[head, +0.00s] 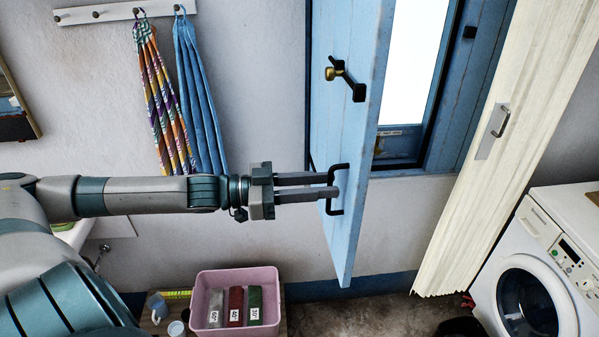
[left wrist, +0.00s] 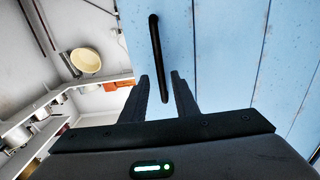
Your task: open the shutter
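The blue plank shutter (head: 345,120) stands swung out from the wall, at an angle to the bright window (head: 412,60). A black bar handle (head: 333,205) is on its lower part, and a brass-and-black latch (head: 345,77) is higher up. My left gripper (head: 335,186) is at the handle with two fingers spread. In the left wrist view the end of the handle (left wrist: 156,50) lies between my left fingertips (left wrist: 160,77), with gaps seen on both sides. The shutter face (left wrist: 230,50) fills the right of that view. My right gripper is not in view.
A cream folding curtain (head: 500,150) and a washing machine (head: 540,270) stand to the right. A pink tub (head: 237,272) with several boxes is below my left arm. Striped and blue cloths (head: 200,100) hang on the wall. Bare floor lies below the shutter.

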